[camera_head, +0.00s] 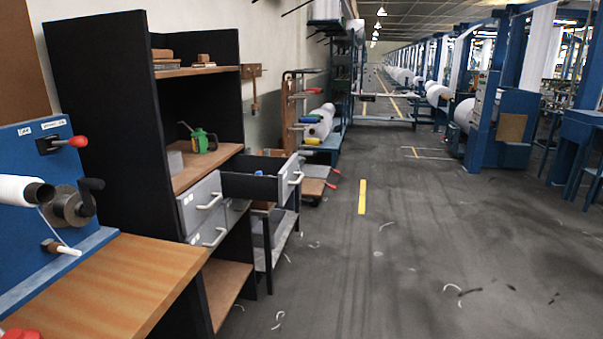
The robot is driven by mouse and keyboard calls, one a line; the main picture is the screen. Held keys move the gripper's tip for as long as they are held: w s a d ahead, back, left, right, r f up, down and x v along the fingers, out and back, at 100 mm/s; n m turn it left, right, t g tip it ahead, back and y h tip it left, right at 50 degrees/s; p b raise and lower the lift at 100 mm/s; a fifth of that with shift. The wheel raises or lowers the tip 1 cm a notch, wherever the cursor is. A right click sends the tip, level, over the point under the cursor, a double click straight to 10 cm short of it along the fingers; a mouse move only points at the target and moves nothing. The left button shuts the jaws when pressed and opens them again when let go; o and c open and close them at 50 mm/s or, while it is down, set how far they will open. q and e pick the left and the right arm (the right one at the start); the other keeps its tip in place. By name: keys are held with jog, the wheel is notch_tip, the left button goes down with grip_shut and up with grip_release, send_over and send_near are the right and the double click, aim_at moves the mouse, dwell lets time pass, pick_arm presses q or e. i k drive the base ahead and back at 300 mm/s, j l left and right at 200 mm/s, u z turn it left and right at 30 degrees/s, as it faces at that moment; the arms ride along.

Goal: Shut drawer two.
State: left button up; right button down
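A dark cabinet (112,120) stands at the left with grey drawers under its wooden shelf. One drawer (291,176) is pulled far out to the right; its grey front has a light bar handle, and its dark side wall shows. A small blue thing lies in it. A grey drawer (186,213) with a handle sits flush nearer to me, with another grey drawer front (196,238) below it. The markings on the drawer fronts are too small to read, so I cannot tell which is drawer two. Neither of my grippers is in view.
A wooden bench (110,285) with a blue machine panel (75,165) fills the near left. A green oil can (203,141) stands on the cabinet shelf. A rack with spools (318,125) stands beyond. The grey floor (400,260) at right is open, with scattered scraps.

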aim_at(239, 180)
jog(key=i+l, duration=0.1)
jog(key=i, duration=0.6)
jog(key=i+l, duration=0.1)
jog(key=i, duration=0.6)
jog(key=u, duration=0.05)
